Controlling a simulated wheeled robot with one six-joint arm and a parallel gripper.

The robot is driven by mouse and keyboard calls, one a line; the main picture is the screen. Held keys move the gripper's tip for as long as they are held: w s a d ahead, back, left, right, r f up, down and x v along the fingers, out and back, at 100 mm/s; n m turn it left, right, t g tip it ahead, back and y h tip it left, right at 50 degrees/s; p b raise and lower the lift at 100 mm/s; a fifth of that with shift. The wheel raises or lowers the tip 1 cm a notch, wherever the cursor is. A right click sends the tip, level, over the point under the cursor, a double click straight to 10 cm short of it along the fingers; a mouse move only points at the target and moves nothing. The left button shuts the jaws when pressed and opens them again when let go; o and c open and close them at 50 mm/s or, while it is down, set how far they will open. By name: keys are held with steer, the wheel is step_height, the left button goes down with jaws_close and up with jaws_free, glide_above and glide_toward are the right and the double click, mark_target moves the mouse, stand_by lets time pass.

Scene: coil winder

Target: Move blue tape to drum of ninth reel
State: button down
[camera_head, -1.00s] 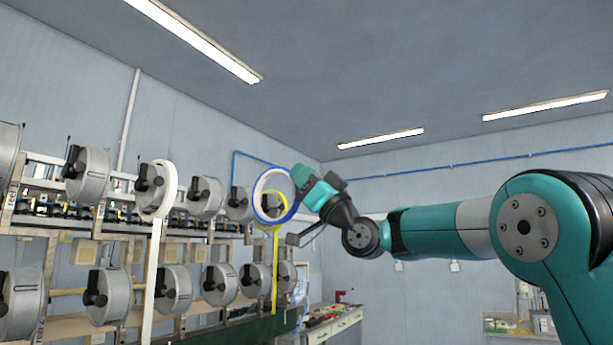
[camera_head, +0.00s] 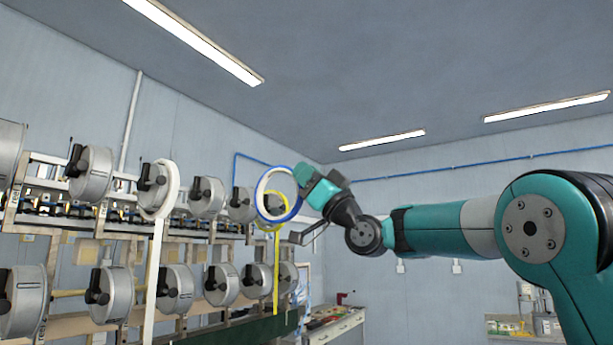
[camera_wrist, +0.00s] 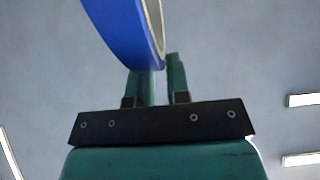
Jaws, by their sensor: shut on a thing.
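The blue tape (camera_head: 261,208) is a ring with a blue outside and a pale inner face. My gripper (camera_head: 302,181) is shut on its right edge and holds it up in the air. In the wrist view the blue tape (camera_wrist: 125,35) stands between the fingers of my gripper (camera_wrist: 158,78). The reels are grey drums in two rows on a rack at the left. In the head view the tape is close to the right end of the upper row, by a reel (camera_head: 242,205). I cannot tell which reel is the ninth.
A white tape ring (camera_head: 172,190) hangs on an upper reel with a white strip below it. A yellow strip (camera_head: 276,270) hangs below the blue tape. A bench (camera_head: 338,328) stands at the back. The space above the rack is clear.

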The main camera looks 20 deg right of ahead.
mark_target(269, 175)
steer(key=shift+w, duration=0.1)
steer(key=shift+w+a+p, duration=0.6)
steer(key=shift+w+a, duration=0.25)
steer(key=shift+w, duration=0.3)
steer(key=shift+w+a+p, duration=0.6)
steer(key=shift+w+a, duration=0.2)
steer(key=shift+w, duration=0.3)
steer(key=shift+w+a+p, duration=0.6)
steer(key=shift+w+a, duration=0.25)
steer(key=shift+w, duration=0.3)
steer(key=w+a+p, duration=0.4)
steer(key=w+p, duration=0.1)
steer(key=w, duration=0.1)
steer(key=shift+w+a, duration=0.2)
steer(key=shift+a, duration=0.15)
steer(key=shift+w+d, duration=0.1)
steer(key=shift+d, duration=0.05)
steer(key=shift+w+d+p, duration=0.55)
steer(key=shift+w+d, duration=0.15)
steer(key=shift+d, duration=0.25)
steer(key=shift+w+d+p, duration=0.5)
steer(key=shift+w+d, duration=0.15)
steer(key=shift+d, duration=0.3)
